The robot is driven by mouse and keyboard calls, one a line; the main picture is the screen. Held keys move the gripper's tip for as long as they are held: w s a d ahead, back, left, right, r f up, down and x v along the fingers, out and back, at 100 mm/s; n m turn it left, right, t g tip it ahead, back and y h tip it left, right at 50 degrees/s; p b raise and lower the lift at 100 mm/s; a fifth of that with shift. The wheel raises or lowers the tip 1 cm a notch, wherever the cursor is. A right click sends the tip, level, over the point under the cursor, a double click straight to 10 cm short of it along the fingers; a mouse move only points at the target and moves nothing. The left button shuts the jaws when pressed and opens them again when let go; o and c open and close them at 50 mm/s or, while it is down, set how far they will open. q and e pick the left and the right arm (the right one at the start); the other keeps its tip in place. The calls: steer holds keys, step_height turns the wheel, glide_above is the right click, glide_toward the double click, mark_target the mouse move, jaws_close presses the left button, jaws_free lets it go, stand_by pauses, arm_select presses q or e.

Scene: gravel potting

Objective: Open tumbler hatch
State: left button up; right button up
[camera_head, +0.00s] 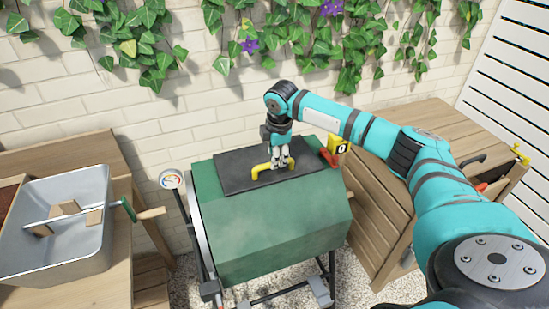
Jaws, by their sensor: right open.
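The green tumbler (265,232) stands on a dark metal frame in the middle of the head view. Its dark grey hatch (234,178) lies flat in the top face and looks closed. A yellow handle (258,172) sits on the hatch. My right gripper (280,163) points down over the handle's right part, with its fingers open around or just beside it; I cannot tell whether they touch it. The fingers hide the right end of the handle. My left gripper is not in view.
A grey metal tub (50,262) with wooden blocks stands on the wooden bench at left. A dial gauge (171,179) stands by the tumbler's left side. A yellow and red tag marked 0 (336,147) is at its right back. A wooden cabinet (440,125) is at right; a brick wall is behind.

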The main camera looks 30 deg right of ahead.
steer(key=shift+w+f, duration=0.15)
steer(key=shift+f, duration=0.6)
steer(key=shift+w+f, duration=0.15)
steer(key=shift+f, duration=0.6)
jaws_close()
